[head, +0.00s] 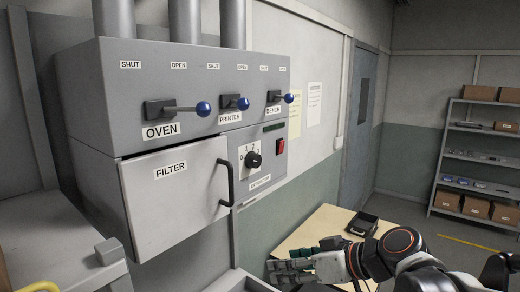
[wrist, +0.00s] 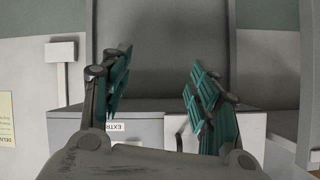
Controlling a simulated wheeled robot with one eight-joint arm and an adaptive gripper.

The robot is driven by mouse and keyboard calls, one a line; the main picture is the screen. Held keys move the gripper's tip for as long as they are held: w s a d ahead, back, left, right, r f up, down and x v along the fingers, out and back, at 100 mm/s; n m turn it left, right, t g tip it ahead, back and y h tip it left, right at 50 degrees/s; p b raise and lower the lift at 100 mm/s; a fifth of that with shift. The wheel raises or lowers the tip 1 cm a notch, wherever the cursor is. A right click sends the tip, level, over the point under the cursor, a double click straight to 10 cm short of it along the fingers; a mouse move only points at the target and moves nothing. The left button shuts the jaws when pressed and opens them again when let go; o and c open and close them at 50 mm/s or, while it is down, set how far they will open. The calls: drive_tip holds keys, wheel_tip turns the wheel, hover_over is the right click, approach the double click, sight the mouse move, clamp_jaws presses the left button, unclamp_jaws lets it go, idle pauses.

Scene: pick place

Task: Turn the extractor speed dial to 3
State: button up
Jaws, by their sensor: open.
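The extractor speed dial (head: 254,160) is a black round knob on a white numbered plate (head: 247,150), on the right part of the grey wall unit. Its pointer is too small to read surely. An extractor label (head: 260,182) sits below it. My gripper (head: 272,271) is below and to the right of the dial in the head view, apart from it. In the wrist view my gripper (wrist: 160,60) is open with teal-padded fingers and nothing between them. An upside-down label starting "EXTR" (wrist: 118,127) shows there beyond the left finger's base; the dial itself is not visible there.
A red switch (head: 280,146) is right of the dial. Blue-knobbed levers, including the bench lever (head: 287,98), stick out above. The filter door (head: 175,195) with its black handle (head: 228,183) is to the left. A table (head: 315,228) with a black device (head: 362,224) stands below right.

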drive_tip(key=w+d+r+n+t+y+p, duration=0.1)
drive_tip(key=w+r+y+p, duration=0.15)
drive_tip(key=r, duration=0.35)
drive_tip(key=w+d+r+n+t+y+p, duration=0.1)
drive_tip(key=w+r+p, duration=0.25)
drive_tip(key=r, duration=0.25)
drive_tip(key=t+y+p, duration=0.2)
drive_tip(key=p, duration=0.2)
approach(258, 162)
drive_tip(key=shift+n+h, duration=0.25)
drive_tip(key=shift+n, duration=0.25)
drive_tip(key=p+x, duration=0.1)
drive_tip(key=x, duration=0.3)
drive_tip(key=p+x, duration=0.2)
drive_tip(key=x, duration=0.2)
drive_tip(key=shift+w+a+r, duration=0.1)
drive_tip(key=shift+a+r, duration=0.15)
drive_tip(key=shift+a, duration=0.05)
drive_tip(key=shift+c, duration=0.3)
drive_tip(key=c, duration=1)
